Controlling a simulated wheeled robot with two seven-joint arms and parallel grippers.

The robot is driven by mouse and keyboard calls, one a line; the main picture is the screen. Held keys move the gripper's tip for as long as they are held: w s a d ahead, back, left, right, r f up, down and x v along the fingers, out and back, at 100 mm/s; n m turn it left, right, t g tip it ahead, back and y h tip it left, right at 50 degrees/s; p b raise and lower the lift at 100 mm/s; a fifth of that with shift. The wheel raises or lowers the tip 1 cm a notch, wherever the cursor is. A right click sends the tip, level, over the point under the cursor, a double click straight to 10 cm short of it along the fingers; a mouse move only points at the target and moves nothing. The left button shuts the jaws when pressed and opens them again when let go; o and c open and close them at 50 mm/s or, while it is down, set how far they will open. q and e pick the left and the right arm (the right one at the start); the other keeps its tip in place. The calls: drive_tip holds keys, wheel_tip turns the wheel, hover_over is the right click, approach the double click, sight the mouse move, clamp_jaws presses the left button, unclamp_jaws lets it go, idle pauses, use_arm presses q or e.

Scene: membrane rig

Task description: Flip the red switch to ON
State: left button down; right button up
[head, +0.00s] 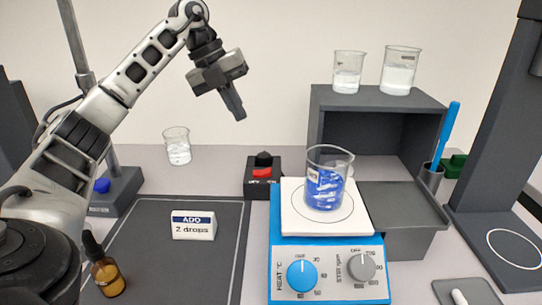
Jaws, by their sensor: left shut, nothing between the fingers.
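The red switch (262,172) sits on a small black box (262,188) on the bench, just behind the left corner of the blue hot plate. Small lettering below the switch is too small to read, and I cannot tell which way the switch is set. My left gripper (238,114) is shut and empty. It hangs in the air above and a little left of the switch box, pointing down, apart from it. My right gripper is not in view.
The hot plate (330,255) holds a beaker of blue liquid (326,185) right of the switch. A grey shelf (378,95) carries two beakers. A small beaker (177,150) stands left. An "ADD 2 drops" card (193,225) and brown dropper bottle (106,278) stand front left.

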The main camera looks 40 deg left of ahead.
use_arm(q)
approach(270, 171)
drive_tip(key=x, duration=0.5)
drive_tip(key=shift+w+d+f, duration=0.1)
drive_tip(key=shift+d+f, duration=0.05)
drive_tip(key=shift+f, duration=0.05)
drive_tip(key=shift+w+d+f, duration=0.15)
drive_tip(key=shift+f, duration=0.5)
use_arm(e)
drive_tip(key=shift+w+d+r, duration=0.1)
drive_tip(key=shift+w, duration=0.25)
